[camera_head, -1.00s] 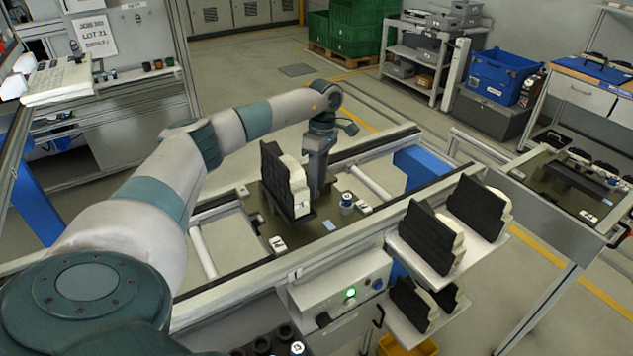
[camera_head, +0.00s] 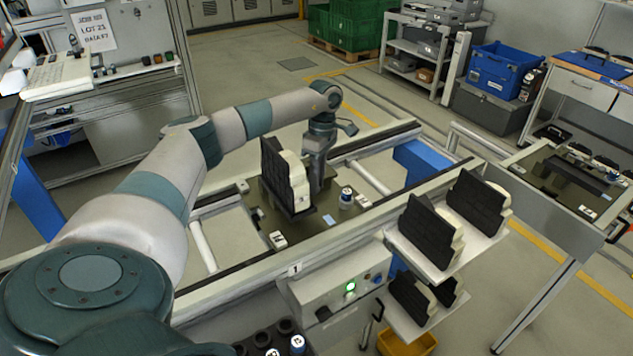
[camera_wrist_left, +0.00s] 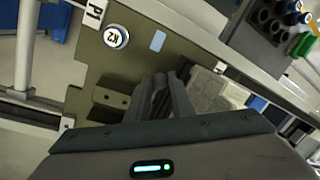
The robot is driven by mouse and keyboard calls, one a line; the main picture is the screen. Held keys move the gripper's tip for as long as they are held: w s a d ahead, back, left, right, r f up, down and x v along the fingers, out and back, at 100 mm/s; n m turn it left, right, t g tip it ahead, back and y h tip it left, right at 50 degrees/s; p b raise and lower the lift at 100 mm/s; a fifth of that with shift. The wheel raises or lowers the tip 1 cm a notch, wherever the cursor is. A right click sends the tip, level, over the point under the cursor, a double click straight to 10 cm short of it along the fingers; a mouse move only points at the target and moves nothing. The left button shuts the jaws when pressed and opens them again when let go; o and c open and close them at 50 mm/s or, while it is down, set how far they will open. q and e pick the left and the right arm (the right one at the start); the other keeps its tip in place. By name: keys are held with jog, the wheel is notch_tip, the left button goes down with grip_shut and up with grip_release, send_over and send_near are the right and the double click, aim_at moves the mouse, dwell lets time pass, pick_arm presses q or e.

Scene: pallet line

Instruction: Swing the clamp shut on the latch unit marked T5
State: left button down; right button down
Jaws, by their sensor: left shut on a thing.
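My left gripper (camera_head: 318,178) points down over the dark fixture plate (camera_head: 318,235), right beside an upright black-and-cream block (camera_head: 288,178). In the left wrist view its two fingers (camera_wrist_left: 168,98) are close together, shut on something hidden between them. A grey speckled surface (camera_wrist_left: 208,95) lies just right of the fingers. I cannot make out the clamp or a T5 mark. In the left wrist view a round cap marked K2 (camera_wrist_left: 117,36) and a tag P1 (camera_wrist_left: 94,15) are on or beside the plate. My right gripper is not in view.
Several black-and-cream blocks (camera_head: 430,228) stand on stepped shelves at the right. A control box with a green light (camera_head: 350,286) sits in front of the rail. Another fixture plate (camera_head: 535,172) is at the far right. Side rails border the plate.

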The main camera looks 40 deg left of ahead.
pick_arm(q)
jog(key=shift+w, duration=0.1)
jog(key=w+a+n+b, duration=0.1)
jog(key=w+n+b, duration=0.1)
jog(key=n, duration=0.3)
jog(key=w+a+n+t+h+b, duration=0.1)
jog(key=w+n, duration=0.2)
jog(key=n, duration=0.2)
jog(key=w+a+n+t+b, duration=0.1)
jog(key=w+a+n+b, duration=0.1)
jog(key=n, duration=0.3)
jog(key=shift+w+a+r+h+b, duration=0.1)
jog(key=shift+w+h+b, duration=0.25)
jog(key=shift+w, duration=0.25)
jog(key=shift+w+a+n+t, duration=0.15)
jog(key=shift+a+n, duration=0.25)
jog(key=shift+n, duration=0.35)
jog(key=shift+w+a+n+t, duration=0.15)
jog(key=shift+a+n, duration=0.25)
jog(key=shift+n, duration=0.35)
jog(key=c, duration=1.6)
grip_release()
jog(key=shift+o, duration=0.2)
